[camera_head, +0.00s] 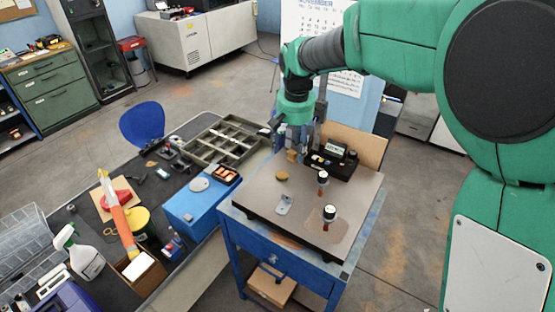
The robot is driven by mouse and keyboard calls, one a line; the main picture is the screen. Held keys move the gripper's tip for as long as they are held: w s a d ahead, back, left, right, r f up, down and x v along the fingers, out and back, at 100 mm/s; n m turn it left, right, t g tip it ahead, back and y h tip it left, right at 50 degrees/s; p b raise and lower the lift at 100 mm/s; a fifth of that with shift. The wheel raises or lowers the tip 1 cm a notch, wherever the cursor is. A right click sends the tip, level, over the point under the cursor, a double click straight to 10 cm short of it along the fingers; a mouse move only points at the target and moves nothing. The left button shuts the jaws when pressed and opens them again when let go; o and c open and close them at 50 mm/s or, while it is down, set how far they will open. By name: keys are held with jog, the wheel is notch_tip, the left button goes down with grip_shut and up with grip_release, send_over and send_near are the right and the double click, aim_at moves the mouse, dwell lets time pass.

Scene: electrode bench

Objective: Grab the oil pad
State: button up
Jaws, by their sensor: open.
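My gripper (303,154) hangs from the green wrist over the back of the brown bench top (255,207), with its jaws open. No object shows between its fingers. A small tan oval piece (281,176) lies on the bench top, in front and to the left of the gripper; it may be the oil pad, but I cannot tell for sure. Another small tan piece (291,156) is close beside the fingers, partly hard to make out. A flat grey plate (285,204) lies nearer the front edge.
A blue box (201,204) and a divided tray (223,140) are on the left table.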

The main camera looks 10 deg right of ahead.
jog(key=w+f+g+p, duration=0.1)
jog(key=w+f+p, duration=0.3)
jog(key=w, duration=0.4)
jog(key=shift+a+f+m, duration=0.3)
jog(key=shift+a+f, duration=0.15)
jog(key=shift+f, duration=0.1)
jog(key=shift+f, duration=0.1)
send_over(282, 175)
jog(key=shift+f, duration=4.15)
jog(key=shift+f, duration=0.1)
jog(key=shift+w+f, duration=0.15)
jog(key=shift+f, duration=2.4)
